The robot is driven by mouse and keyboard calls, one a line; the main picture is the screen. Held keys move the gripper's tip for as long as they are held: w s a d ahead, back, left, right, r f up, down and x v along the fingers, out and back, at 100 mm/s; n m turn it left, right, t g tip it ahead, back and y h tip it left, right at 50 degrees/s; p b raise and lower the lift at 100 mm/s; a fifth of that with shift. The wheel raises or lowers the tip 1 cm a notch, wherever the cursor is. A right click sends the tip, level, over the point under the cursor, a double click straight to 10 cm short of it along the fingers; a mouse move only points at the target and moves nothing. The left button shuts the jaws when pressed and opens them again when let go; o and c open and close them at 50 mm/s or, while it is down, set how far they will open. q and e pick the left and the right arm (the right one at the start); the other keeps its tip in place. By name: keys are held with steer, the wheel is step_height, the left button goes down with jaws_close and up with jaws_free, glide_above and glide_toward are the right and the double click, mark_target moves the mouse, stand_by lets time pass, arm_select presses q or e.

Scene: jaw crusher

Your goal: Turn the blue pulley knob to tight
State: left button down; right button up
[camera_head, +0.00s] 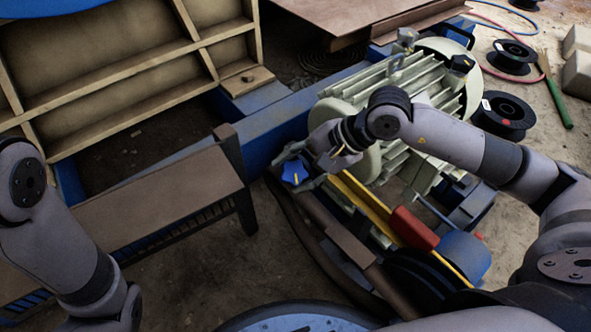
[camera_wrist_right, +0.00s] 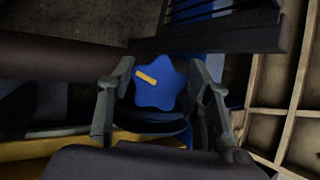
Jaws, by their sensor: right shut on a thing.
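The blue pulley knob (camera_head: 295,172) is star-shaped with a yellow stripe on its face. In the head view it sits at the tip of my right gripper (camera_head: 300,165), left of the ribbed motor. In the right wrist view the knob (camera_wrist_right: 158,84) lies between the two fingers of my right gripper (camera_wrist_right: 160,88), which is shut on it. The yellow stripe there slants down to the right, in the knob's upper left part. The knob's back side and mount are hidden. My left arm shows at the left edge of the head view, but its gripper is out of view.
A ribbed pale green motor (camera_head: 400,80) stands behind my right arm. A brown bench-like frame (camera_head: 160,200) is left of the knob. A red and yellow bar (camera_head: 412,228) lies below right. Black spools (camera_head: 503,112) sit on the ground at the right.

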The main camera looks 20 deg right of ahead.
steer(key=o, duration=1.1)
steer(key=shift+o, duration=0.2)
steer(key=shift+d, duration=0.1)
steer(key=v, duration=1.2)
